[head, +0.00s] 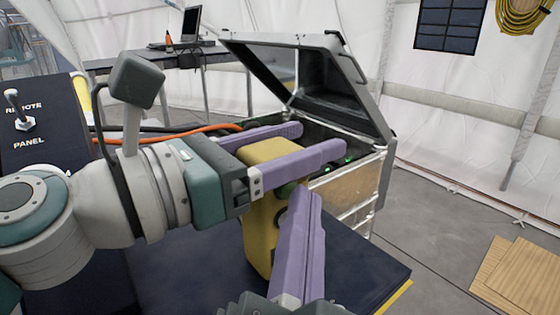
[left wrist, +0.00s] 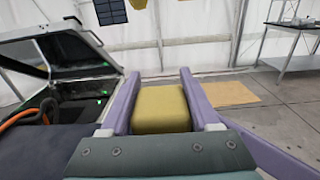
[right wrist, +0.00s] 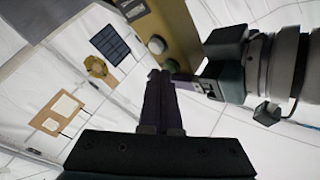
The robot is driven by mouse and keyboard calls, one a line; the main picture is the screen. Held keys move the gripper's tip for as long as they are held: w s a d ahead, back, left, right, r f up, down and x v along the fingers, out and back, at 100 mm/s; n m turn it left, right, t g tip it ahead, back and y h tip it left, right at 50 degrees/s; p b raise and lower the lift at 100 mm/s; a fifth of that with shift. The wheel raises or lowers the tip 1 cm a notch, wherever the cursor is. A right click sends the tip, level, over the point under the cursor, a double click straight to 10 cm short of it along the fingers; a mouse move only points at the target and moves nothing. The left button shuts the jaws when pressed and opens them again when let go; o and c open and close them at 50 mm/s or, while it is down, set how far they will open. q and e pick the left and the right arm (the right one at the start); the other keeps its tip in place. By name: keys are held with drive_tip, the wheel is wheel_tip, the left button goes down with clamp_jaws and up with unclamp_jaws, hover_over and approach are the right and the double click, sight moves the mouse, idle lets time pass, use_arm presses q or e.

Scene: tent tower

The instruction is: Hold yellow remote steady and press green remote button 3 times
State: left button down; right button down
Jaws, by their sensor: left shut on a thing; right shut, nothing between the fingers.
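The yellow remote (head: 258,238) stands upright above the dark blue table top. My left gripper (head: 317,140) is shut on its upper part, one finger on each side. The remote's top shows between the fingers in the left wrist view (left wrist: 160,110). The round green button (head: 287,190) is on the remote's face, partly hidden by purple fingers.
An open grey case (head: 378,185) with small green lights inside stands behind the remote. A dark panel (head: 42,130) with a toggle switch is at the left, with an orange cable (head: 165,139) running towards the case. Wooden boards (head: 520,270) lie on the floor at right.

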idle(0.5)
drive_tip(key=shift+s+d, duration=0.45)
drive_tip(key=shift+s, duration=0.25)
drive_tip(key=shift+s+d, duration=0.75)
drive_tip(key=shift+s, duration=0.25)
drive_tip(key=shift+s+d, duration=0.7)
drive_tip(key=shift+s, duration=0.25)
idle(1.1)
drive_tip(key=s+d, duration=0.2)
drive_tip(key=s, duration=0.1)
drive_tip(key=shift+d, duration=0.15)
drive_tip(key=w+a, duration=0.5)
drive_tip(key=w, duration=0.2)
drive_tip(key=shift+a, duration=0.15)
idle(0.4)
